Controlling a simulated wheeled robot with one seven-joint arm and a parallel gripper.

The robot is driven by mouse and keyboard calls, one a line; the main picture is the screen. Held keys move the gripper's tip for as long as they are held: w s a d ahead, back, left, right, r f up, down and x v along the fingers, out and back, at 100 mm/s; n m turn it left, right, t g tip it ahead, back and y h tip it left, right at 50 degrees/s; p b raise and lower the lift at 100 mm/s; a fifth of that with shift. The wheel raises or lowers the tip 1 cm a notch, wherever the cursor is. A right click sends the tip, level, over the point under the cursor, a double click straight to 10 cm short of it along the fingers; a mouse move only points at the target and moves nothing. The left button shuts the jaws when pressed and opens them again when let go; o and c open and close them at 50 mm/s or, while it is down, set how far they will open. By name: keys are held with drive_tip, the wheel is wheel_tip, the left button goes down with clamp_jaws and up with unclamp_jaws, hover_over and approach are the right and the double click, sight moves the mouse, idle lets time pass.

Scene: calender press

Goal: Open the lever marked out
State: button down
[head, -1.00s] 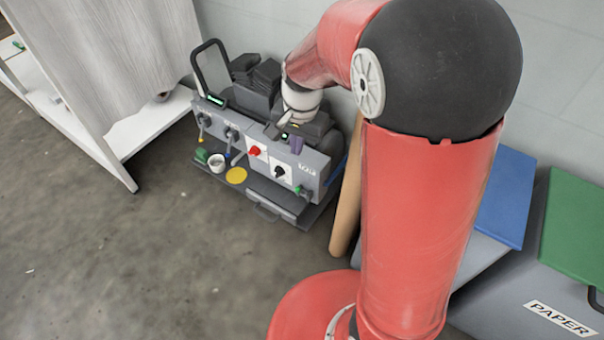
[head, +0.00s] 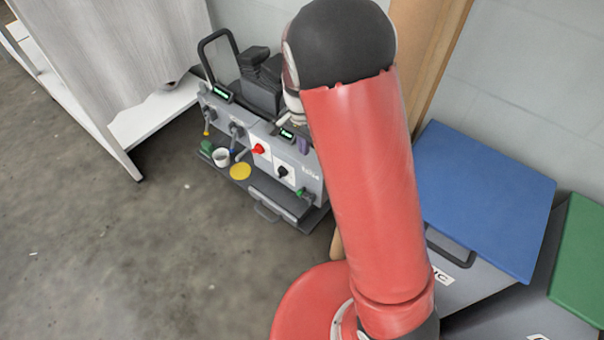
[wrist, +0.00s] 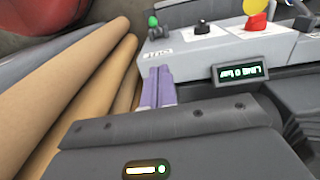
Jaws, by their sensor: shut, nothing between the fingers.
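The grey press (head: 262,165) stands on the floor by the wall. I cannot read which lever is marked out. My gripper (wrist: 160,70) has purple fingers pressed together, empty, apart from the controls. Its fingers also show in the head view (head: 303,146), above the panel.
A lit pressure display (wrist: 240,72) sits near the fingers. Brown rolls (wrist: 85,90) lie at the left of the wrist view. A white cabinet (head: 110,65) stands left of the press, and a blue-lidded bin (head: 480,200) on the right. Floor in front is open.

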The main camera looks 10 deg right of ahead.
drive_tip(key=b, duration=0.1)
approach(303, 195)
drive_tip(key=w+d, duration=0.1)
drive_tip(key=w, duration=0.2)
drive_tip(key=f, duration=0.1)
drive_tip(key=s+f, duration=0.1)
drive_tip(key=a+f, duration=0.1)
drive_tip(key=shift+s+f, duration=0.15)
drive_tip(key=shift+s, duration=0.2)
drive_tip(key=shift+s+a+f, duration=0.1)
drive_tip(key=shift+s+f, duration=0.15)
drive_tip(key=shift+f, duration=0.1)
